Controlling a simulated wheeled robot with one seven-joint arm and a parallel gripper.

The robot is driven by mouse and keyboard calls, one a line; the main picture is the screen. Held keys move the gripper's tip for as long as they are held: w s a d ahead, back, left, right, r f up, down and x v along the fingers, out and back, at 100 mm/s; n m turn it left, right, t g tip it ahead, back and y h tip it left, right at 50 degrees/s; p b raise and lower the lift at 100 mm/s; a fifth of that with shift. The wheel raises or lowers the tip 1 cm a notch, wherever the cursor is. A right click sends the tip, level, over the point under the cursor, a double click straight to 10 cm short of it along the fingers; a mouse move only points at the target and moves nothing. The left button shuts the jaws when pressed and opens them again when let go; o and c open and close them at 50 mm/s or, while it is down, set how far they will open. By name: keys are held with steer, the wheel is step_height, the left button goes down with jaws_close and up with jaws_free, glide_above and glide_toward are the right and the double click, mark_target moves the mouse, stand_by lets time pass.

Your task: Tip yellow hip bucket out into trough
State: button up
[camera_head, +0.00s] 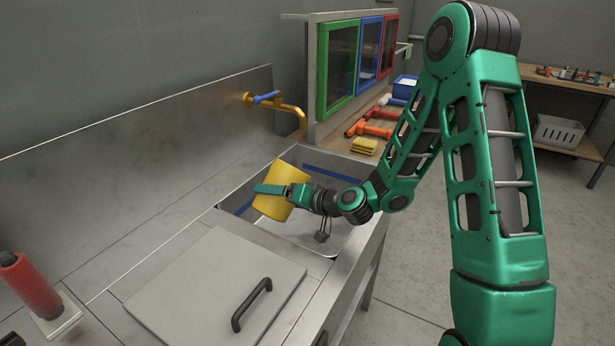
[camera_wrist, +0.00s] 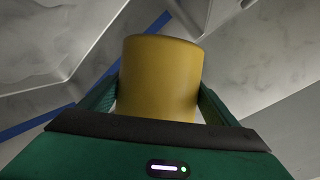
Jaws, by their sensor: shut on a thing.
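The yellow bucket (camera_head: 279,182) is held tilted over the metal trough (camera_head: 325,169) in the head view. My gripper (camera_head: 285,189) is shut on it, with a finger along its near side. In the wrist view the bucket (camera_wrist: 160,78) stands between the two green fingers of my gripper (camera_wrist: 158,100). The trough has a blue stripe on its inner wall. The bucket's inside is hidden in both views, so I cannot tell whether anything is in it.
A yellow tap with a blue handle (camera_head: 264,98) sticks out behind the trough. A grey lid with a black handle (camera_head: 215,283) lies on the counter in front. A red cylinder (camera_head: 30,286) stands at left. Framed panels (camera_head: 338,66) and orange-handled tools (camera_head: 372,128) are beyond the trough.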

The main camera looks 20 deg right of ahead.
steer(key=shift+s+a+n, duration=0.1)
steer(key=shift+n, duration=0.5)
steer(key=shift+s+a+r+n+t+h+p, duration=0.1)
steer(key=shift+a+r+n+t+h+p, duration=0.2)
steer(key=shift+r+n+h+p, duration=0.3)
steer(key=shift+s+a+r+n+t+h+p, duration=0.2)
steer(key=shift+a+n+t+h+p, duration=0.15)
steer(key=shift+n, duration=0.35)
steer(key=shift+r+n+t+h+p, duration=0.25)
steer(key=shift+r+n+p, duration=0.15)
steer(key=shift+r+n, duration=0.25)
steer(key=shift+n+h+p, duration=0.3)
steer(key=shift+n+p, duration=0.2)
steer(key=shift+n, duration=0.05)
steer(key=shift+d, duration=0.1)
